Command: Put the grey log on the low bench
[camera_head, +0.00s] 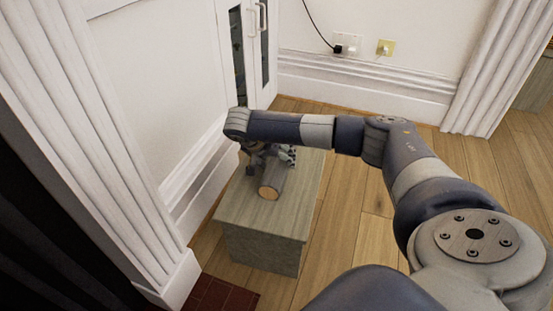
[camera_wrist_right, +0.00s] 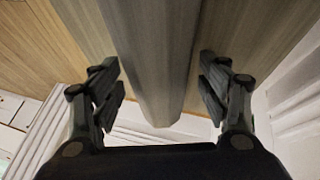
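The grey log (camera_head: 272,180), with a pale cut end, lies on the top of the low bench (camera_head: 262,240), a grey wooden block. My right gripper (camera_head: 266,157) is above the log and hides part of it. In the right wrist view, the log (camera_wrist_right: 155,60) lies between the two fingers of my right gripper (camera_wrist_right: 160,88), with a gap on each side. The gripper is open and not shut on the log. My left gripper is in neither view.
A white panelled wall and fluted pillar (camera_head: 90,130) stand close along the bench's left side. A white cabinet (camera_head: 258,60) with handles is behind it. The wood floor (camera_head: 350,235) right of the bench is clear. Sockets (camera_head: 385,47) are on the back wall.

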